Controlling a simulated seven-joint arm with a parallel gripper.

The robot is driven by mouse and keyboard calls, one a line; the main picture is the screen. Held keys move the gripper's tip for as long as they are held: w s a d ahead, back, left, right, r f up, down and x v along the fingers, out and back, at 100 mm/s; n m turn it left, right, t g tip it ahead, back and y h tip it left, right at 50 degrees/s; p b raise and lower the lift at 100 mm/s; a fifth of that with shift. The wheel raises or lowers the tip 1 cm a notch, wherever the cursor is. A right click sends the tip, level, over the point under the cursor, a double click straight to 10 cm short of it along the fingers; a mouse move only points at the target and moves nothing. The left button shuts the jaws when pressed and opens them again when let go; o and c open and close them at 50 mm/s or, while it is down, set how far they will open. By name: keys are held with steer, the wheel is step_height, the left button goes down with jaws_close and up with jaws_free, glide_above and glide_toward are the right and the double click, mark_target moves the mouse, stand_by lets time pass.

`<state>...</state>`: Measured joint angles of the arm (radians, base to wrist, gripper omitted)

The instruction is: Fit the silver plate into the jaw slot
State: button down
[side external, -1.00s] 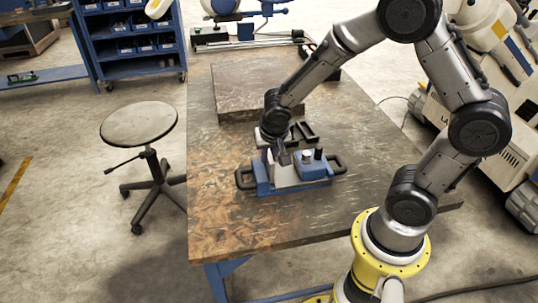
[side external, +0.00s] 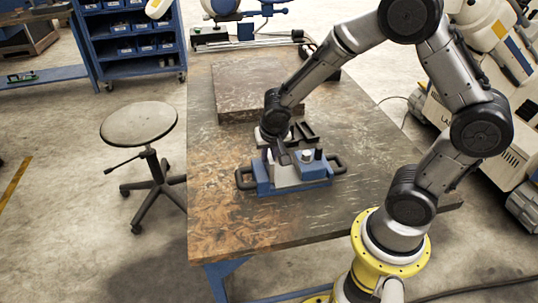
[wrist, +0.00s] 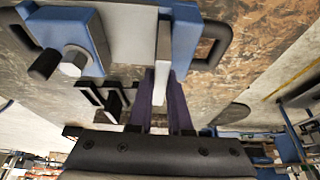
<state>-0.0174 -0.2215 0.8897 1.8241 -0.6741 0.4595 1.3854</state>
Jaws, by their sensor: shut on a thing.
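The silver plate (wrist: 162,60) shows in the wrist view as a narrow pale upright piece. My gripper (wrist: 160,100) is shut on it, with one finger on each side. The plate stands close beside the blue jaw (wrist: 186,40) on its right; I cannot tell whether they touch or how deep the plate sits. A second blue block (wrist: 75,35) stands across a pale grey gap to the left. In the side view, my gripper (side external: 282,158) is low over the blue fixture (side external: 263,180), and the plate's lower edge cannot be made out.
The fixture has black loop handles (side external: 246,179) at both ends. A black knob (wrist: 45,64) and a silver bolt (wrist: 73,62) stand on one blue block. Black brackets (side external: 304,131) lie behind. A stone slab (side external: 235,90) is farther back; the table's front left (side external: 230,220) is clear.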

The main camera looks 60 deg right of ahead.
steer(key=shift+f, duration=0.9)
steer(key=c, duration=0.8)
jaws_free()
steer(key=shift+o, duration=0.2)
steer(key=v, duration=1.4)
steer(key=s+d+r+t, duration=0.2)
steer(key=s+r, duration=0.3)
steer(key=r, duration=0.3)
steer(key=s+a+f+n+y, duration=0.1)
steer(key=s+a+n+y, duration=0.2)
steer(key=s+n, duration=0.6)
steer(key=shift+s+a, duration=0.35)
steer(key=shift+s, duration=0.3)
